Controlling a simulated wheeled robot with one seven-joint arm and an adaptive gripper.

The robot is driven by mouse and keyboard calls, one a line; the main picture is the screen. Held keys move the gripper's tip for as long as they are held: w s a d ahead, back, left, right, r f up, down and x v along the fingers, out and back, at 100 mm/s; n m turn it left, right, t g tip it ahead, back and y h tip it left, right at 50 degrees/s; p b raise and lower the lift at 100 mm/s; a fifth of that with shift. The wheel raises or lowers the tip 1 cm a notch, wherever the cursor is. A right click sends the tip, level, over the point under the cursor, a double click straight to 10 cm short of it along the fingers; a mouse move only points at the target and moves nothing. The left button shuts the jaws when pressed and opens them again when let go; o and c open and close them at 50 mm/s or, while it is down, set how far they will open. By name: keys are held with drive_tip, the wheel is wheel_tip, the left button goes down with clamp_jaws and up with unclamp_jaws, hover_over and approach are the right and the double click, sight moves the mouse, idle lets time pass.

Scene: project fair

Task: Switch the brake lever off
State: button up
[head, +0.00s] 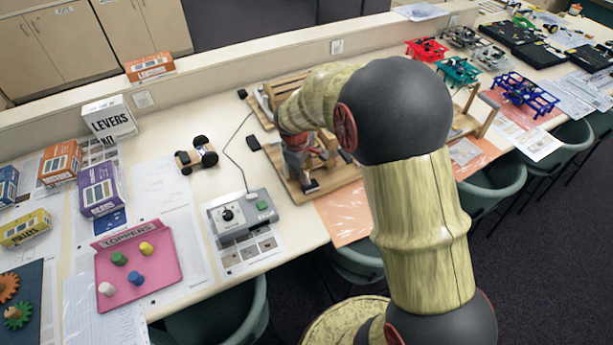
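My arm reaches over the table from the right. My gripper (304,175) is at a wooden apparatus on a wooden base (340,177), pointing down among its parts. A small dark piece shows just below the gripper, and I cannot tell whether they touch. I cannot make out the brake lever for certain; my arm and gripper cover much of this apparatus. The finger opening is too small and hidden to read. A grey control box (232,229) with a black knob and a green button stands to the left of the apparatus, with a cable running from it.
A small wheeled cart (196,156) stands left of the apparatus. A pink tray (165,280) with several coloured pegs lies at the front left, near several boxes, including a white LEVERS box (109,119). Green chairs (222,318) line the table's front edge.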

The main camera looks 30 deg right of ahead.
drive_tip(key=shift+x, duration=1.6)
drive_tip(key=shift+c, duration=0.8)
clamp_jaws()
